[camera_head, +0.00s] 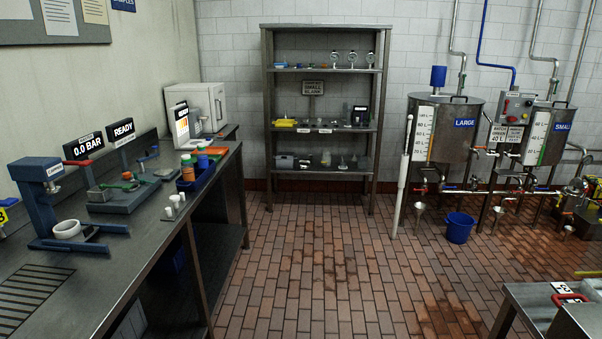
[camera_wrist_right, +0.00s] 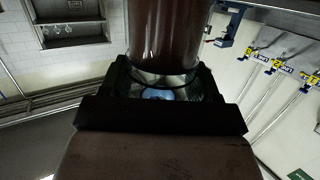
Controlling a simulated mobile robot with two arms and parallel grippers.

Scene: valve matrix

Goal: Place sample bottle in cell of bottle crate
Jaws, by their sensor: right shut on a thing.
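In the right wrist view my right gripper (camera_wrist_right: 162,82) is shut on a round dark brown object, which looks like the sample bottle (camera_wrist_right: 165,38). Its clear, glassy end lies between the dark jaws, and its far end runs out of the top of the picture. Neither gripper shows in the head view.
Small white cups (camera_head: 174,202) stand in front of the crate on the bench (camera_head: 140,250). A blue press (camera_head: 48,195) and a low fixture (camera_head: 120,192) stand further left. A shelf rack (camera_head: 322,185) is at the back. The brick floor (camera_head: 310,270) in the middle is clear.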

